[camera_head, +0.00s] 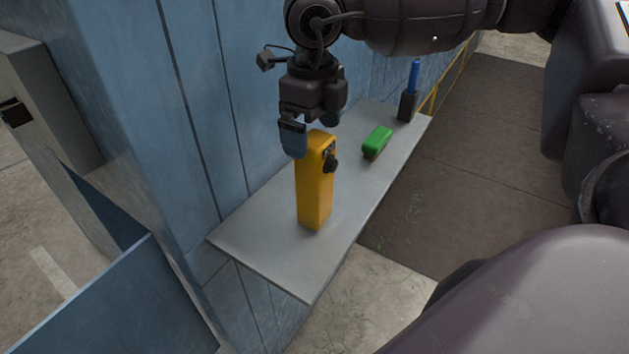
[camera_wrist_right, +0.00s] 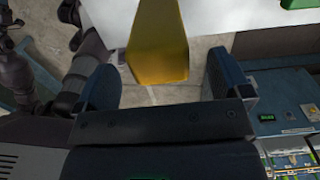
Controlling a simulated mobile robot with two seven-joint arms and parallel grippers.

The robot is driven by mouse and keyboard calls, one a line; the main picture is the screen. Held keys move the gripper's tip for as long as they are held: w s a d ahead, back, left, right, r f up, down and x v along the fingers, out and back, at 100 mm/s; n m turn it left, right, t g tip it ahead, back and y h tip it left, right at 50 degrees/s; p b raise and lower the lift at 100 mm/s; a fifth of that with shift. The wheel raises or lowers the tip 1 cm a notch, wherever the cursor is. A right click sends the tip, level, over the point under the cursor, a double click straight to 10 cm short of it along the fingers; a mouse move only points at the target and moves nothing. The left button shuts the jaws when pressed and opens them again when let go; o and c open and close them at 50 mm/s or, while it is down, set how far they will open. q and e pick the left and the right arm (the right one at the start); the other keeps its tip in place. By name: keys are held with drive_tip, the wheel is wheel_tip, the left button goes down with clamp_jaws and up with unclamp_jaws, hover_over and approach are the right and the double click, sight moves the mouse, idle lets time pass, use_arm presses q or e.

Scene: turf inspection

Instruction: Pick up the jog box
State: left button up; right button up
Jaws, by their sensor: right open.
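The jog box (camera_head: 314,190) is a tall yellow-orange box with a dark knob near its top. It stands upright on a grey shelf (camera_head: 270,245) against a blue wall. My right gripper (camera_head: 312,138) is open and points down at the top of the jog box, one finger on the left of it and the other partly hidden behind it. In the right wrist view the yellow jog box (camera_wrist_right: 158,45) shows between the two spread fingers of the gripper (camera_wrist_right: 165,85). I cannot tell whether either finger touches it. My left gripper is not in view.
A green object (camera_head: 377,141) lies on the shelf behind the jog box. A black holder (camera_head: 407,106) with a blue stick (camera_head: 414,76) stands at the shelf's far end. The blue wall (camera_head: 150,90) is close on the left. The shelf's front part is bare.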

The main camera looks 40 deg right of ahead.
sight(315, 183)
drive_tip(key=shift+s+f+p, duration=0.15)
drive_tip(key=shift+f+p, duration=0.25)
drive_tip(key=shift+f, duration=2.2)
drive_tip(key=shift+c, duration=0.2)
drive_tip(key=c, duration=1.4)
drive_tip(key=shift+c, duration=0.7)
drive_tip(key=shift+r, duration=0.15)
